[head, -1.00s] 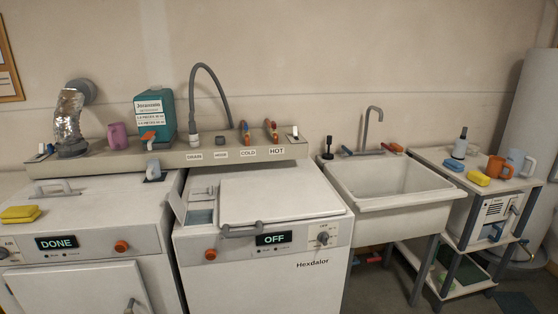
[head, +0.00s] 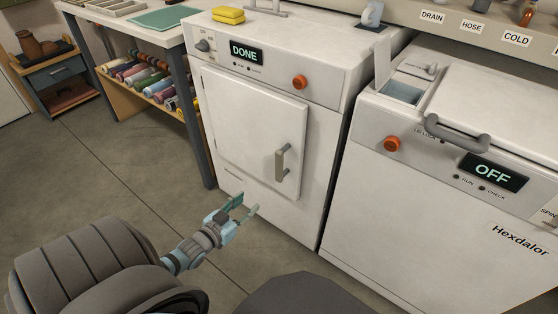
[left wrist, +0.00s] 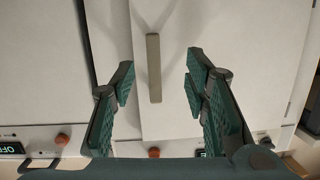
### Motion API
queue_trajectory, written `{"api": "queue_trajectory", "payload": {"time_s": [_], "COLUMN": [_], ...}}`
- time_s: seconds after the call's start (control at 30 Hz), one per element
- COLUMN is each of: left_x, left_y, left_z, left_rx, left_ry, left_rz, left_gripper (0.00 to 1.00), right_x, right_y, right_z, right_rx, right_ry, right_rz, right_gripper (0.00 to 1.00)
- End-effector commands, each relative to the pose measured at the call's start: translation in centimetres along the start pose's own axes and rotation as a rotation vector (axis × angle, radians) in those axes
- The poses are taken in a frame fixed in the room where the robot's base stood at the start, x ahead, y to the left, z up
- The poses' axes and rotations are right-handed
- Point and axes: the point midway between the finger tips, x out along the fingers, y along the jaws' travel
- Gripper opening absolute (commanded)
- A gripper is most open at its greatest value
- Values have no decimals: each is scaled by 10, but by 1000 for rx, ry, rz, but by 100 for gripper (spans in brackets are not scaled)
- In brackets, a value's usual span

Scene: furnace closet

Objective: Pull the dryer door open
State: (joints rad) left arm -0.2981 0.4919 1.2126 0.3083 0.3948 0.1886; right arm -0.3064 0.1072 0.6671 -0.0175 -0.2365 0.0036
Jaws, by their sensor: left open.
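The dryer (head: 275,75) is the white machine whose display reads DONE. Its square door (head: 245,120) looks shut. A grey upright bar handle (head: 281,164) stands out on the door's right side. My left gripper (head: 247,203) is open and empty, in front of the dryer and lower left of the handle in the head view. In the left wrist view, the handle (left wrist: 154,68) shows between the two green-padded fingers (left wrist: 161,74), nearer the left one, with no visible contact. My right gripper is not in view.
A second white machine (head: 440,215) reading OFF stands right of the dryer, with a narrow gap between. A yellow sponge (head: 228,15) lies on the dryer. A table (head: 185,75) with rolls on its lower shelf stands at left. The floor (head: 95,165) before it is clear.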

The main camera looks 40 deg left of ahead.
Motion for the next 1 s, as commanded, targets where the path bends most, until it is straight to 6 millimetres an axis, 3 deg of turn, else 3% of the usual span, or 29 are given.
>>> {"api": "queue_trajectory", "payload": {"time_s": [0.03,0.1,0.2,0.33,0.5,0.63,0.8,1.0], "left_x": [12,17,24,50,100,132,152,157], "left_y": [0,1,3,5,10,11,12,13], "left_z": [-7,-35,-54,-61,-68,-78,-87,-88], "left_rx": [-9,-24,-33,-34,-32,-32,-33,-33], "left_ry": [95,188,233,236,235,233,229,226], "left_rz": [26,53,69,69,70,67,66,68], "left_gripper": [42,42,42,42,42,42,42,42], "right_x": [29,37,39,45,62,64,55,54], "right_y": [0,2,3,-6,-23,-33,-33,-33], "right_z": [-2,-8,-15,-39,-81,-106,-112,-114], "right_rx": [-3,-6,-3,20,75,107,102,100], "right_ry": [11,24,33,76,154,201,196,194], "right_rz": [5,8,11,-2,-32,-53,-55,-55], "right_gripper": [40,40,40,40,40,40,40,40]}}
